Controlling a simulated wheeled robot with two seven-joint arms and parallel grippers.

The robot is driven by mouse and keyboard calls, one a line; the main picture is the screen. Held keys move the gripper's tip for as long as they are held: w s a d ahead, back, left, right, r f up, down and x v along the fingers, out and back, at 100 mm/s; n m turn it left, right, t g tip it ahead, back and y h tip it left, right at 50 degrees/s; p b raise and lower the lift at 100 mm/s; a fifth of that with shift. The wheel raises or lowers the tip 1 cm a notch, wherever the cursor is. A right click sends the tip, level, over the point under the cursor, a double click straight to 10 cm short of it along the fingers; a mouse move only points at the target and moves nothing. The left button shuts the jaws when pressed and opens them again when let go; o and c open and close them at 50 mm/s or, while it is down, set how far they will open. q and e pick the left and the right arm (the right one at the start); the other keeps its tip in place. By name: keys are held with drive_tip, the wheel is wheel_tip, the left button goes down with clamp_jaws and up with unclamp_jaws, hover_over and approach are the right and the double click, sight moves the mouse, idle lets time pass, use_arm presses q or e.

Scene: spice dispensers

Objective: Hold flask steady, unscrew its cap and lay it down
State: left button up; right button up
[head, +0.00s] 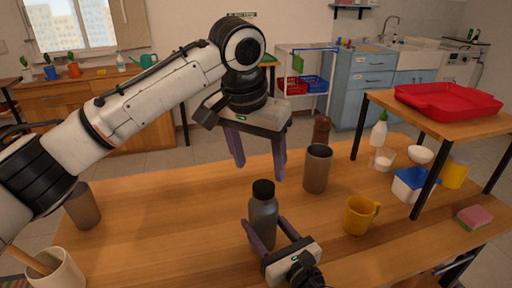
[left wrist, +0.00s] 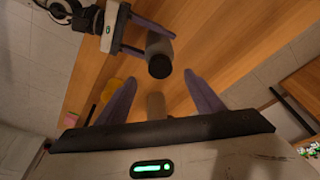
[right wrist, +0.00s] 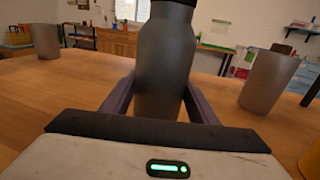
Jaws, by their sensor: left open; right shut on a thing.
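A grey flask (head: 263,222) with a black cap (head: 263,189) stands upright on the wooden table in the head view. My right gripper (head: 262,238) is shut around the flask's body from the near side. The right wrist view shows the flask (right wrist: 165,65) between the two fingers, with its top cut off by the frame. My left gripper (head: 258,168) is open and empty, above and behind the flask, fingers pointing down. In the left wrist view the cap (left wrist: 159,67) shows beyond the open left fingers, apart from them. The cap sits on the flask.
A brown cup (head: 317,168) stands right of the flask, near a yellow mug (head: 359,214). Another brown cup (head: 82,206) stands at the left. A raised shelf with a red tray (head: 447,101) is at the right. The table (head: 165,225) left of the flask is clear.

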sight(264, 186)
use_arm(q)
drive_tip(key=x, duration=0.7)
drive_tip(key=shift+w+f, duration=0.1)
drive_tip(key=shift+f, duration=0.05)
drive_tip(key=c, duration=1.2)
drive_tip(key=shift+o, duration=0.2)
drive_tip(key=n, duration=0.2)
drive_tip(key=n+y, duration=0.1)
drive_tip(key=n, duration=0.2)
drive_tip(key=shift+d+n, duration=0.25)
drive_tip(key=shift+n, duration=0.05)
drive_tip(key=n+y, duration=0.1)
drive_tip(key=n, duration=0.2)
drive_tip(key=shift+n, duration=0.3)
drive_tip(key=o, duration=0.9)
